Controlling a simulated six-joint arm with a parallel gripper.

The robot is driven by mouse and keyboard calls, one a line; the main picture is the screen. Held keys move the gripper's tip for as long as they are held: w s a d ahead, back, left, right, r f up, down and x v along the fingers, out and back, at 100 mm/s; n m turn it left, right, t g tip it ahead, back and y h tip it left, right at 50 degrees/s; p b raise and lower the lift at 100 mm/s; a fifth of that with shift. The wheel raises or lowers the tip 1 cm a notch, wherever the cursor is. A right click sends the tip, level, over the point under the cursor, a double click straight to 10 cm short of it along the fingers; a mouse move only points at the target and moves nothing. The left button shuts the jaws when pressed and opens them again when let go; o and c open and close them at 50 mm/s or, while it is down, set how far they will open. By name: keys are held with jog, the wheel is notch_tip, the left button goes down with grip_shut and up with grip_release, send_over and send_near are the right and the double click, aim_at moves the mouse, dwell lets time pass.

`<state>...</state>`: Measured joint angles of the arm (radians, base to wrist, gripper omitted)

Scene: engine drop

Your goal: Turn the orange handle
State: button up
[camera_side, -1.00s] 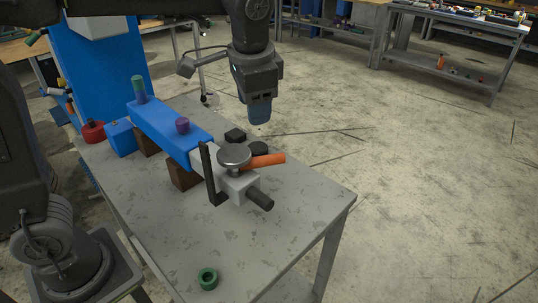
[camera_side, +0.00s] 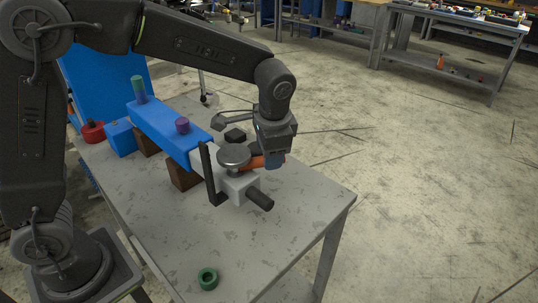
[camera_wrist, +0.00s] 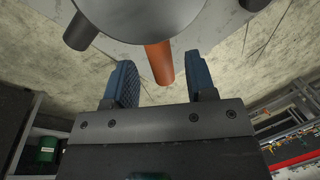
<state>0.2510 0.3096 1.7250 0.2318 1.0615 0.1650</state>
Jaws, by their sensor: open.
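The orange handle (camera_side: 256,162) sticks out to the right from under a round grey metal disc (camera_side: 234,155) on a grey-white block (camera_side: 236,184) at the end of the blue body. In the wrist view the orange handle (camera_wrist: 159,62) points toward my gripper (camera_wrist: 162,82), with its free end between the two blue fingers. The fingers are apart, one on each side, and the right finger is closer to the handle. In the side view my gripper (camera_side: 273,160) is at the handle's outer end and hides its tip.
A blue body (camera_side: 165,132) with a green-topped peg (camera_side: 138,88) and a purple peg (camera_side: 182,125) lies on brown blocks on the grey table (camera_side: 275,225). A black upright lever (camera_side: 211,175) stands left of the disc. A green ring (camera_side: 208,278) lies near the front edge.

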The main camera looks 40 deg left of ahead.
jog(key=shift+x, duration=0.9)
jog(key=shift+c, duration=0.2)
jog(key=shift+r, duration=0.1)
grip_shut()
